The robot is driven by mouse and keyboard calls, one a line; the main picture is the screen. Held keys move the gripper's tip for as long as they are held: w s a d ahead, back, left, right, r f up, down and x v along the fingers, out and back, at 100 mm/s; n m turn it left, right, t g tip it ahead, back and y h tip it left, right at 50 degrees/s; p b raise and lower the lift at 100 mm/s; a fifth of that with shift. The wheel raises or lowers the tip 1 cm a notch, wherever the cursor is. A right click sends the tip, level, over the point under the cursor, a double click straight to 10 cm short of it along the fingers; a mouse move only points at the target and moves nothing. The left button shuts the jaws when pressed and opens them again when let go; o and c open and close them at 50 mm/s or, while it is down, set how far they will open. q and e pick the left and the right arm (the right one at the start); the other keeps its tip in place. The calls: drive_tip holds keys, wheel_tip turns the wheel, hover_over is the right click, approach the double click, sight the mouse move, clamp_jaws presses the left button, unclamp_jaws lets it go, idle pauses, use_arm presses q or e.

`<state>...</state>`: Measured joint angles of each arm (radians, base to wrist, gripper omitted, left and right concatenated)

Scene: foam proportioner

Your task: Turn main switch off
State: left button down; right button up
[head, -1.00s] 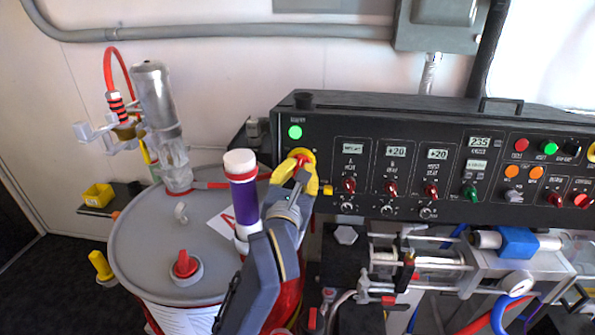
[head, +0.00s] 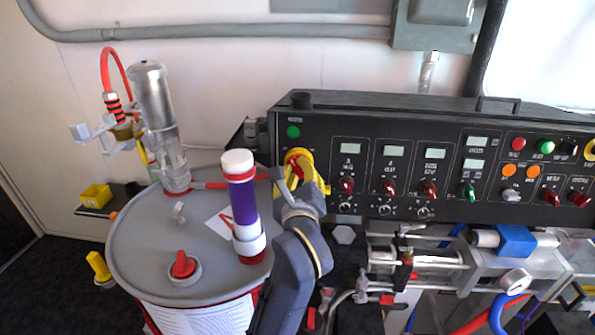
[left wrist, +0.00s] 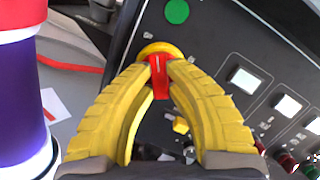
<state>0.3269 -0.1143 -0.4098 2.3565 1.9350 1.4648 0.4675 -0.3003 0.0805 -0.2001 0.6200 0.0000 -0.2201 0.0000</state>
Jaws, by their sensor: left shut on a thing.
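The main switch is a red handle on a yellow disc at the left end of the black control panel. In the left wrist view the red handle (left wrist: 160,72) sits between my yellow fingertips, and the yellow disc (left wrist: 160,48) shows behind it. My left gripper (head: 300,163) is shut on the red handle, with the fingers pressed to its sides. The green light (head: 293,132) above the switch is dark green, and it also shows in the left wrist view (left wrist: 177,11). The panel displays (head: 350,148) are blank. My right gripper is not in view.
A purple and white cylinder (head: 243,205) stands on the grey drum (head: 140,240), close to the left of my left arm. A clear pump (head: 160,120) stands at the drum's back. Red and green knobs (head: 428,188) line the panel to the right. Hoses and valves crowd below.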

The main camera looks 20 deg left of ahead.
use_arm(q)
drive_tip(key=shift+r+n, duration=0.15)
drive_tip(key=shift+n, duration=0.45)
drive_tip(key=c, duration=1.3)
unclamp_jaws()
drive_tip(key=shift+c, duration=0.2)
drive_tip(key=shift+m, duration=0.3)
